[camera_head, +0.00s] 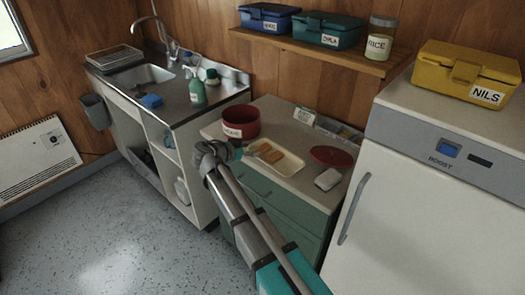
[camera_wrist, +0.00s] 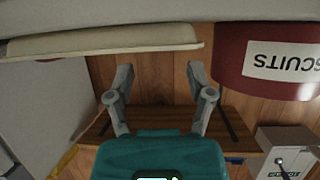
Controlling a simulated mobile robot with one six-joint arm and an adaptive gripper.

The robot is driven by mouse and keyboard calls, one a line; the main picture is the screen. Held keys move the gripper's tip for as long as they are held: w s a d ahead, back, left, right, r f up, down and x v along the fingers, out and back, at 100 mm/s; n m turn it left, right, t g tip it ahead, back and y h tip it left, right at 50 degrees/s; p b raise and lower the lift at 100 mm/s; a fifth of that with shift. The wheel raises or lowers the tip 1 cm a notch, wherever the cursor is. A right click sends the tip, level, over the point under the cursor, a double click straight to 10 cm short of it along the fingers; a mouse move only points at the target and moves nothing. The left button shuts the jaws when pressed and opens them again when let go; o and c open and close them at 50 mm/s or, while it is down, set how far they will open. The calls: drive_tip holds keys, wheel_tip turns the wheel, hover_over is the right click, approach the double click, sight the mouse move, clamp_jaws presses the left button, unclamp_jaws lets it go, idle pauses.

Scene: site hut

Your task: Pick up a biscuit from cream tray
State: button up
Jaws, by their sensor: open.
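The cream tray (camera_head: 288,167) lies on the green cabinet's worktop, with orange-brown biscuits (camera_head: 270,155) in its left part. In the wrist view the tray (camera_wrist: 110,42) shows edge-on at the upper left, and no biscuit can be made out there. My gripper (camera_head: 248,151) is at the tray's left side in the head view, small and partly lost against the tray. In the wrist view my gripper (camera_wrist: 157,72) has its two fingers spread wide, with nothing between them but the wooden wall behind.
A dark red biscuit tin (camera_head: 241,123) stands close behind my gripper; it also fills the upper right of the wrist view (camera_wrist: 230,60). A red lid or dish (camera_head: 331,156) and a pale block (camera_head: 327,179) lie right of the tray. A divided box (camera_head: 340,130) stands behind.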

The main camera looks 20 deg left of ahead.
sight(262, 148)
drive_tip(key=shift+f+b+x, duration=0.25)
drive_tip(key=shift+b+x, duration=0.7)
drive_tip(key=shift+x, duration=0.95)
drive_tip(key=shift+w+d+f, duration=0.15)
drive_tip(key=shift+w+d, duration=0.2)
drive_tip(key=shift+w, duration=0.1)
drive_tip(key=c, duration=0.6)
